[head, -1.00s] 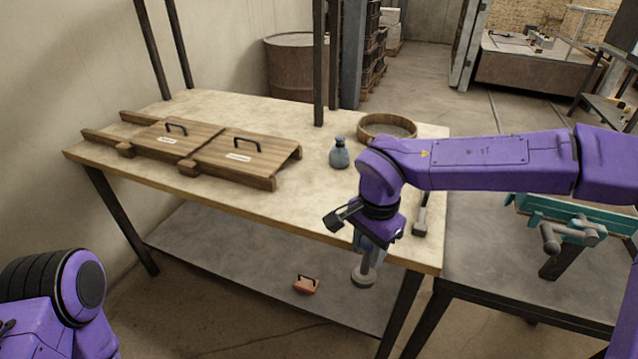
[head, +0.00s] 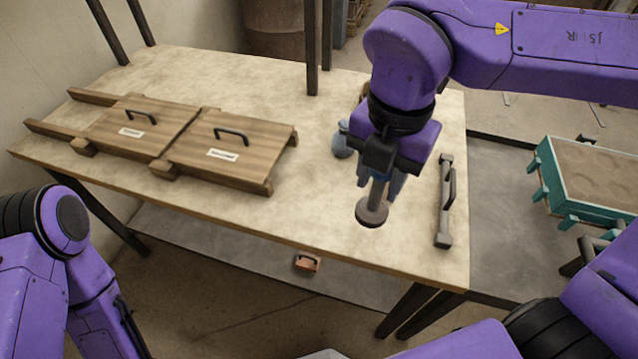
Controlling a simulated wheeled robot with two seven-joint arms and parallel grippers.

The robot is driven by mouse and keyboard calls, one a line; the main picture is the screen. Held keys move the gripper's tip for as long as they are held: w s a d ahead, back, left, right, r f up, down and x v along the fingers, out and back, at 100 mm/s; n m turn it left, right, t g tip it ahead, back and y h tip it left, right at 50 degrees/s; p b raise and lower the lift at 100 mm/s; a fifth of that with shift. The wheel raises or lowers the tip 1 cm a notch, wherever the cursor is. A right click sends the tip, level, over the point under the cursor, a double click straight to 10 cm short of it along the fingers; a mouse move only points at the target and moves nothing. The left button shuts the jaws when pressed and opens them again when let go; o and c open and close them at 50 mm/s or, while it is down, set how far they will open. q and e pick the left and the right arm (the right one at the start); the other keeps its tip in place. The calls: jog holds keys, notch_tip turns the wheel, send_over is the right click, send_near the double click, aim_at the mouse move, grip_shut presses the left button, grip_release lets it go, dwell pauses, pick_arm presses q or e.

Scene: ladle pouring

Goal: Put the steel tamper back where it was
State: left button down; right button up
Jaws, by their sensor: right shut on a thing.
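The steel tamper (head: 372,211) is a grey round disc on a short upright shaft. My right gripper (head: 382,184) points down and is shut on the tamper's shaft, with the disc hanging below the fingers. The disc is over the right front part of the pale tabletop (head: 330,210). I cannot tell whether it touches the top. The upper part of the tamper is hidden by the gripper. My left arm shows at the lower left, but its gripper is not in view.
A grey bar tool with a black handle (head: 445,200) lies just right of the tamper. A blue-grey bottle (head: 341,140) stands behind, partly hidden. Two labelled wooden boards with handles (head: 230,150) lie at left. A teal sand-filled box (head: 590,180) is at right. Tabletop left of the tamper is clear.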

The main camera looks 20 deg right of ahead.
jog(key=w+a+f, duration=0.1)
jog(key=w+f, duration=0.3)
jog(key=w+a+f+p, duration=0.1)
jog(key=w+a+f, duration=0.1)
jog(key=w+f, duration=0.2)
jog(key=w+a+f+p, duration=0.1)
jog(key=w+f, duration=0.3)
jog(key=shift+a+f, duration=0.2)
jog(key=shift+f, duration=0.1)
jog(key=shift+f, duration=0.2)
jog(key=o, duration=1.1)
jog(key=shift+c, duration=0.2)
jog(key=shift+r, duration=0.1)
